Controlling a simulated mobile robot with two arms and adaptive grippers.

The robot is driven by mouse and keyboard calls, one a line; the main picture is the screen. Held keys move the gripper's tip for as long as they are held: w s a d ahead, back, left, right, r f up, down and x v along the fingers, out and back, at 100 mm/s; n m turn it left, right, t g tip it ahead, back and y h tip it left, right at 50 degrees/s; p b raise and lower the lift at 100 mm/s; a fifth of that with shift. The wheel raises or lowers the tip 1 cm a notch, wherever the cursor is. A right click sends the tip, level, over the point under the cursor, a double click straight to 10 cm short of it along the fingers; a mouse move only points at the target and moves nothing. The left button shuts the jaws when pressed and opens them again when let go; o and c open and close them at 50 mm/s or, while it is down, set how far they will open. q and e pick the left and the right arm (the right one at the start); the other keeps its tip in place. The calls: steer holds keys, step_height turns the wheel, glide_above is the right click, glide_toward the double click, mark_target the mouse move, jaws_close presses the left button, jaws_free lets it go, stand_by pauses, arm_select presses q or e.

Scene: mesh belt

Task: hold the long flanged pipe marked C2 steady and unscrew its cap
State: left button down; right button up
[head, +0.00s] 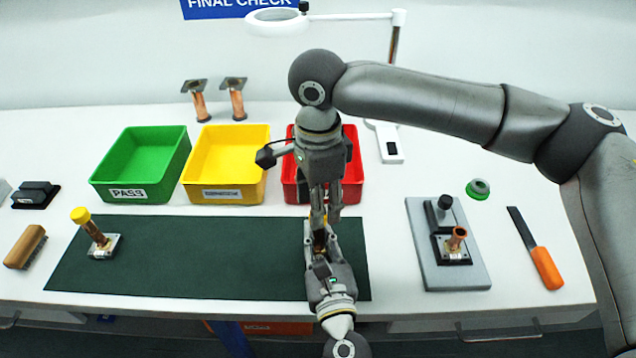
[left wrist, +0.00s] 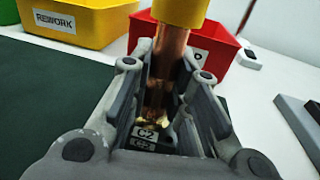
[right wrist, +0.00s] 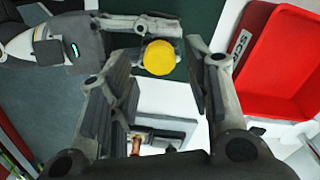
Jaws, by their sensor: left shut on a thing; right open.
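The C2 pipe (left wrist: 168,65) is copper and stands in the left wrist view, with a label marked C2 (left wrist: 146,134) at its base. Its yellow cap (right wrist: 159,57) is on its upper end and also shows at the top of the left wrist view (left wrist: 180,12). My left gripper (head: 322,258) is shut on the pipe, its fingers on either side below the cap. My right gripper (head: 323,220) points down from above and is open, with the cap seen between its fingers in the right wrist view. In the head view the grippers mostly hide the pipe.
A second yellow-capped pipe (head: 95,234) stands on the green mat (head: 200,265). Green (head: 108,190), yellow (head: 190,192) and red (head: 357,185) bins stand behind the mat, the red one close to my right gripper. A grey fixture (head: 420,215) with a copper piece is at right.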

steer(key=shift+f, duration=1.4)
steer(key=shift+c, duration=0.5)
